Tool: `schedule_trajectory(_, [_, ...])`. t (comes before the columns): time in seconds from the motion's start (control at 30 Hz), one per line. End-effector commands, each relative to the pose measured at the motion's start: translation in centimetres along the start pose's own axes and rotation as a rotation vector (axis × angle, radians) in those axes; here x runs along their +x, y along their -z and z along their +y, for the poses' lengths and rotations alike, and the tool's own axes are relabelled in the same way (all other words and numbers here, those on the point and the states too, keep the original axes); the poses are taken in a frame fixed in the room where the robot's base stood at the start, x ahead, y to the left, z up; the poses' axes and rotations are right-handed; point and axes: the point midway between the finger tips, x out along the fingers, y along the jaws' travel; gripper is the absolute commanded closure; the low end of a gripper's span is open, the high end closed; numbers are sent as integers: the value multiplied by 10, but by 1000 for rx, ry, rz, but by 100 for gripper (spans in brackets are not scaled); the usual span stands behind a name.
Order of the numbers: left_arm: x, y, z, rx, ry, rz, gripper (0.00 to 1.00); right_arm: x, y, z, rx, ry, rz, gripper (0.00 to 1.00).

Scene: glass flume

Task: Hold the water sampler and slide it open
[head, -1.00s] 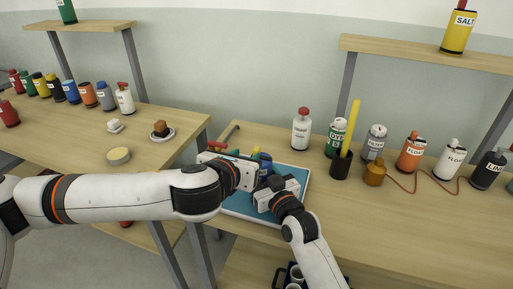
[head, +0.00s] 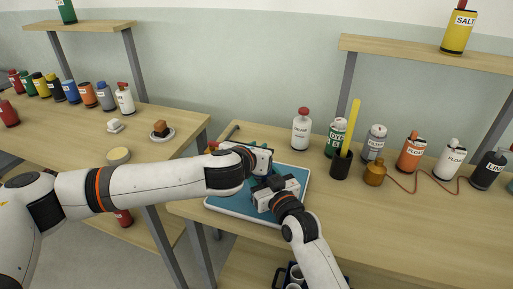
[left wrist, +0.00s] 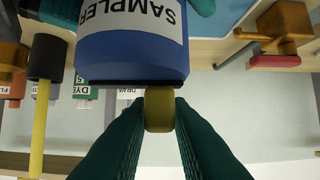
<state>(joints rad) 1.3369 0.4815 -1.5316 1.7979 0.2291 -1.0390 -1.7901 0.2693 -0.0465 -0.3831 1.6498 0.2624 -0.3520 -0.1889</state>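The water sampler, a blue cylinder with a white "SAMPLER" label (left wrist: 132,40), appears upside down in the left wrist view. An olive-yellow knob (left wrist: 160,108) sits at its dark-edged end. The dark green fingers of my left gripper (left wrist: 160,125) lie on both sides of the knob and appear closed on it. In the head view my left gripper (head: 264,163) hides most of the sampler. My right gripper (head: 268,183) is beside it over the tray. Green fingertips (left wrist: 201,7) at both sides of the sampler body in the left wrist view appear to grip it.
A blue tray (head: 240,206) lies under both grippers. Behind stand a white red-capped bottle (head: 301,132), a dye bottle (head: 335,140) and a black cup (head: 341,164) with a yellow rod. A brass fitting (left wrist: 285,25) with a red part is close by. The bench front right is clear.

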Motion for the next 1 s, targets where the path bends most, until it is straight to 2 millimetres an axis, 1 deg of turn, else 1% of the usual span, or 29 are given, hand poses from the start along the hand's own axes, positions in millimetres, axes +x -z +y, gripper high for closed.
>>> schedule_trajectory(0.03, [0, 0, 0, 0, 0, 0, 90, 0, 0, 0, 0, 0, 1, 75])
schedule_trajectory(0.1, [0, 0, 0, 0, 0, 0, 100, 0, 0, 0, 0, 0, 1, 75])
schedule_trajectory(0.3, [0, 0, 0, 0, 0, 0, 100, 0, 0, 0, 0, 0, 1, 75])
schedule_trajectory(0.37, [0, 0, 3, 0, -1, 0, 100, 0, 0, 0, 0, 0, 1, 75])
schedule_trajectory(0.53, [0, 0, 26, 0, -6, 0, 100, 0, 0, 0, 0, 0, 1, 75])
schedule_trajectory(0.6, [0, 0, 31, -1, -3, 0, 100, 0, 0, 0, 0, 0, 1, 74])
schedule_trajectory(0.83, [-1, 0, 32, -1, -4, 0, 100, 0, 1, 1, -1, -1, 2, 75])
schedule_trajectory(0.87, [-1, 0, 32, -1, -5, 0, 83, 0, 1, 1, -1, -1, 2, 75])
schedule_trajectory(0.9, [-1, 0, 32, -1, -5, 0, 77, 0, 1, 1, -1, -1, 2, 75])
schedule_trajectory(0.97, [-1, 0, 32, -1, -5, 0, 67, 0, 1, 1, -1, -1, 2, 75])
schedule_trajectory(1.0, [-1, 0, 32, -1, -4, 0, 64, 0, 1, 1, 0, -1, 2, 75])
